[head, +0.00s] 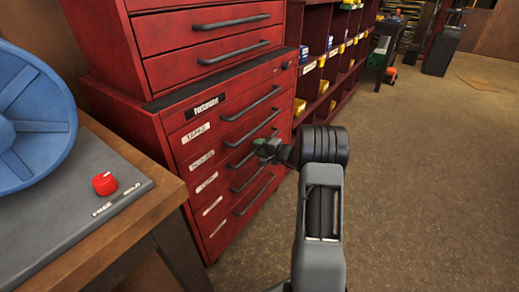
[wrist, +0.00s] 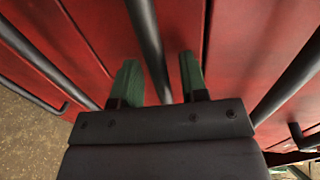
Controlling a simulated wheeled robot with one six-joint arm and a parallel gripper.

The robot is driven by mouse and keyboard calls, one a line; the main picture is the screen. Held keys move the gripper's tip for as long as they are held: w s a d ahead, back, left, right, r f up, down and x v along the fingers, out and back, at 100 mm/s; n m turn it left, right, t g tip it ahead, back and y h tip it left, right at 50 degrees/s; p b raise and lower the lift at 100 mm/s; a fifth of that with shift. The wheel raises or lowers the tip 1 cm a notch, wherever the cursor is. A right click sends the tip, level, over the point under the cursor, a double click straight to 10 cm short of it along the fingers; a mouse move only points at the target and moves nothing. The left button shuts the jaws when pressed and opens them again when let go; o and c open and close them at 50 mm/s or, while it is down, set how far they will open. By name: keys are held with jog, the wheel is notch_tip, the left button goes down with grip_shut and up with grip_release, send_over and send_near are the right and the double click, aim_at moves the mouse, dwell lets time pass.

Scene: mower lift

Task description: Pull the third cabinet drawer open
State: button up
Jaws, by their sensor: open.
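The red lower cabinet (head: 150,125) has several labelled drawers with dark bar handles, all looking shut. The third drawer (head: 217,164) has its handle (head: 238,161) partly hidden by my gripper (head: 267,148). In the wrist view my gripper (wrist: 158,80) is open, with one green finger on each side of a dark handle bar (wrist: 149,40). The bar runs between the fingers towards the palm, with gaps on both sides. From the head view this looks like the third handle, near its right end. Whether the fingers touch it, I cannot tell.
A workbench (head: 110,165) with a blue wheel (head: 35,125) and a red knob (head: 104,183) stands left of the cabinet. Red shelving (head: 318,60) with bins is behind on the right. The floor (head: 430,190) at right is clear. Neighbouring handles (wrist: 290,75) lie close to the fingers.

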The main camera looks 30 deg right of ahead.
jog(key=shift+w, duration=0.1)
grip_shut()
dwell(0.4)
